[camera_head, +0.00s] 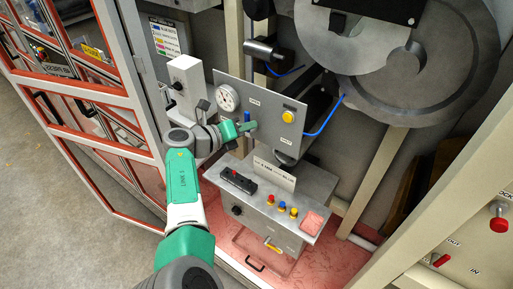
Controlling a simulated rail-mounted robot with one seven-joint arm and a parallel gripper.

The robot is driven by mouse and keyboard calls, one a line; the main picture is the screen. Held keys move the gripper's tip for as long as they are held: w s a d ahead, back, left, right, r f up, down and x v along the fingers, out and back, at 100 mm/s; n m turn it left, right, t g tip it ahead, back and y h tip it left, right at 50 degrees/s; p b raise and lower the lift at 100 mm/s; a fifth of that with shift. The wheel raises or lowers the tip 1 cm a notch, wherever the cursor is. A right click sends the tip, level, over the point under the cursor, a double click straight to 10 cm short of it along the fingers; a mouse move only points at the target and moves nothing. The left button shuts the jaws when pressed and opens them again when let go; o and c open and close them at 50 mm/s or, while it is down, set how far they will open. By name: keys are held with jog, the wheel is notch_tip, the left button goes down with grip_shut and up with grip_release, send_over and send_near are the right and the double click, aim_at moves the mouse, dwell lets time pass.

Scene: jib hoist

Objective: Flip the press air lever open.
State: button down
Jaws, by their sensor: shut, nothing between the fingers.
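A grey upright panel (275,103) carries a round white gauge (227,97), a yellow button (288,116) and small labels too small to read. A small blue handle (247,117) on this panel, right of the gauge, looks like the press air lever. My gripper (250,127) is shut and empty, just in front of the panel at the blue handle. It partly hides the handle's lower part. I cannot tell whether the two touch, or how far the lever is turned.
Below is a bench (262,206) with red, blue and yellow knobs, a black block (238,181) and a label plate. A yellow lever (273,245) sits on its front. A white post box (187,80) stands left of the gauge. Large grey discs (432,85) fill the back right.

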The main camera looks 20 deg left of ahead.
jog(key=shift+a+r, duration=0.15)
jog(key=shift+a, duration=0.15)
dwell(0.5)
jog(key=s+d+p, duration=0.2)
jog(key=d+p, duration=0.2)
jog(key=p, duration=0.4)
jog(key=s+a+b, duration=0.2)
jog(key=s+a, duration=0.4)
jog(key=s, duration=0.1)
jog(key=shift+s, duration=0.1)
